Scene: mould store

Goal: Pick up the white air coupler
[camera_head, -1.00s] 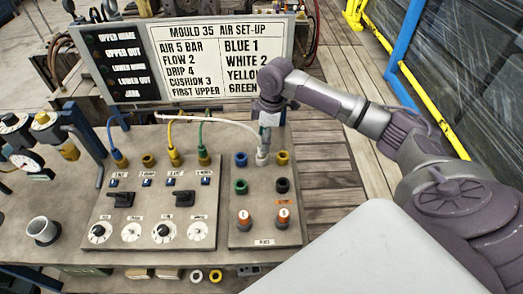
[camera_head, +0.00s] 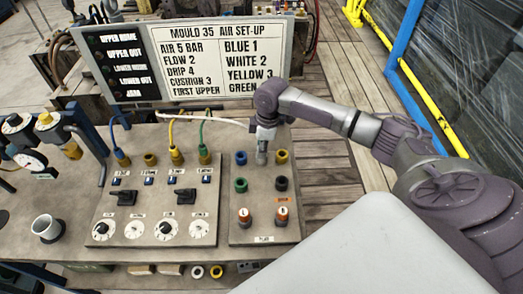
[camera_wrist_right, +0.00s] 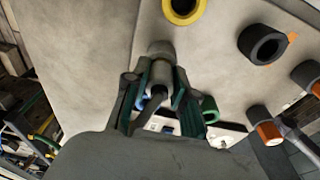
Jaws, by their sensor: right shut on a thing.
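The white air coupler (camera_head: 262,158) stands upright at the top row of the right-hand panel (camera_head: 262,190), between a blue port (camera_head: 240,158) and a yellow port (camera_head: 281,157). Its pale hose (camera_head: 205,121) runs off to the left. My right gripper (camera_head: 264,146) comes down from above and is shut around the coupler. In the right wrist view the coupler (camera_wrist_right: 161,72) sits between the two fingers of the gripper (camera_wrist_right: 155,90). I cannot tell whether it is still seated in its port. My left gripper is not in view.
Blue (camera_head: 120,157), yellow (camera_head: 176,156) and green (camera_head: 204,156) hose couplers stand on the panel to the left. The sign board (camera_head: 185,58) rises behind.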

